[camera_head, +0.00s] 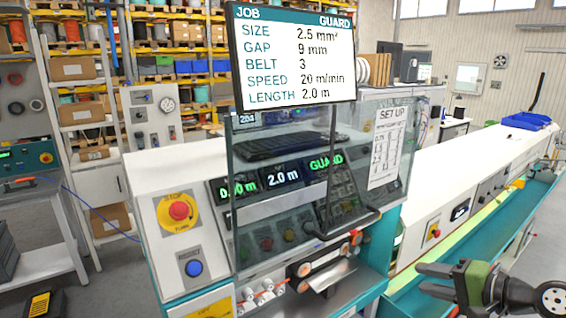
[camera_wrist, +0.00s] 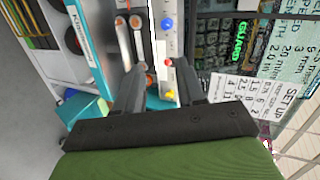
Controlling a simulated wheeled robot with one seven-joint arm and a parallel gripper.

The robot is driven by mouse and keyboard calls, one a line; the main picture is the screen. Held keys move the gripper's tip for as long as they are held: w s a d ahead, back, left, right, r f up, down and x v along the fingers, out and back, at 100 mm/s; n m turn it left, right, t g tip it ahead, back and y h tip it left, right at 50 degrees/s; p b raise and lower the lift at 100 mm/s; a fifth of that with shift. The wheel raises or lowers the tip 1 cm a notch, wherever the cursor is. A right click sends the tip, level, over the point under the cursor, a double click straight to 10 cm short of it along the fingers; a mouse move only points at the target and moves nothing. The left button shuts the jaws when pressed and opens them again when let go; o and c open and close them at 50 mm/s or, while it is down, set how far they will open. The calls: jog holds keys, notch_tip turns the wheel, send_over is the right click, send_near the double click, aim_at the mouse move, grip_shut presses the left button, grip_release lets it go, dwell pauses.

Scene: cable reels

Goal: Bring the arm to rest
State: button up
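My gripper (camera_head: 422,278) is at the lower right of the head view, in front of the machine's teal side and pointing left. Its two dark fingers are apart with nothing between them. In the wrist view my gripper (camera_wrist: 158,66) also shows spread fingers, with the machine's rollers and small coloured knobs beyond them. The machine (camera_head: 170,270) has a clear guard (camera_head: 290,150) over its keypads and displays. The small displays read 0.00 m, 2.0 m and GUARD.
A job screen (camera_head: 295,58) stands above the guard. A red stop button (camera_head: 179,211) and a blue button (camera_head: 193,268) are on the left panel. Rollers (camera_head: 318,268) stick out below the guard. A long white bench (camera_head: 480,165) runs right. Shelves with reels stand behind.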

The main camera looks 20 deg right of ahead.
jog(key=a+f+n+g+h+b, duration=0.3)
jog(key=a+n+g, duration=0.35)
jog(key=a, duration=1.35)
jog(key=s+a+f+n+h+b, duration=0.1)
jog(key=s+a+f+n, duration=0.1)
jog(key=s, duration=0.6)
jog(key=s+a+f+n+h+b, duration=0.1)
jog(key=s+a+f+n, duration=0.1)
jog(key=s, duration=0.6)
jog(key=shift+s+a+n+h, duration=0.35)
jog(key=shift+a+n, duration=0.5)
jog(key=shift+a, duration=0.3)
